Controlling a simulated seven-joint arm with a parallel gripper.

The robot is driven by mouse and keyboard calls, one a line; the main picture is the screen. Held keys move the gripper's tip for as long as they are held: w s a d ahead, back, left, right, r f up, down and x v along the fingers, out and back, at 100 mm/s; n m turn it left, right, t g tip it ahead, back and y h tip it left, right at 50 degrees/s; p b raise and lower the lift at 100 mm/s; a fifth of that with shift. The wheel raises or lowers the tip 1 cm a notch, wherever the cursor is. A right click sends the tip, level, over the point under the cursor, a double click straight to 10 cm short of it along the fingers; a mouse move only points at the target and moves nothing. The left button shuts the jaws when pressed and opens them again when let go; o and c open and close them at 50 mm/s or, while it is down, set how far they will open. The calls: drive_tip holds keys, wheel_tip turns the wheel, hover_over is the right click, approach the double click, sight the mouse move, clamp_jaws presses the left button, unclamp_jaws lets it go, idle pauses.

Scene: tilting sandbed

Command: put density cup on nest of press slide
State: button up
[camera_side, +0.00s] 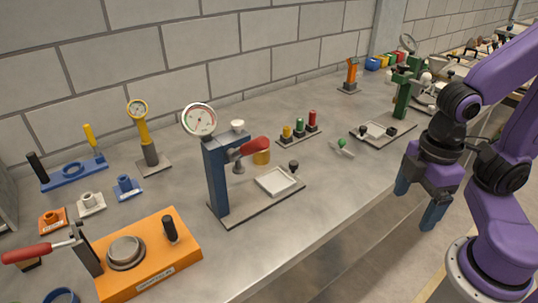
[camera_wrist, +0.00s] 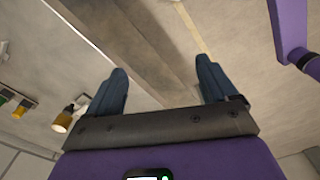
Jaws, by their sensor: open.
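A blue-column press (camera_side: 216,170) with a round gauge and red handle stands mid-bench. Its slide carries a pale, square, shallow nest (camera_side: 276,183) that looks empty, with a black knob behind it. A brass-coloured cylinder (camera_side: 262,158), perhaps the density cup, stands behind the red handle, partly hidden; I cannot tell for sure. A similar brass piece with a pale end shows in the wrist view (camera_wrist: 62,121). My gripper (camera_side: 419,204) is open and empty, pointing down off the bench's front edge, right of the press. Its two blue fingers show apart in the wrist view (camera_wrist: 163,70).
An orange fixture (camera_side: 165,262) with a metal ring stands front left. A green press (camera_side: 403,97) with its own pale tray (camera_side: 377,131) is at the right. A rack of coloured plugs (camera_side: 299,133) stands behind the blue press. The bench front (camera_side: 325,215) is clear.

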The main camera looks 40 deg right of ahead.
drive_tip(key=w+a+r+n, duration=0.1)
drive_tip(key=w+a+r, duration=0.15)
drive_tip(key=w, duration=0.35)
drive_tip(key=w+a+r, duration=0.1)
drive_tip(key=w+a, duration=0.3)
drive_tip(key=w, duration=0.2)
drive_tip(key=n, duration=0.3)
hover_over(261, 153)
drive_tip(key=w+d, duration=0.2)
wheel_tip(261, 153, down, 11)
drive_tip(key=shift+s+a+f, duration=0.1)
drive_tip(key=shift+a+f, duration=0.05)
drive_tip(key=shift+f, duration=2.65)
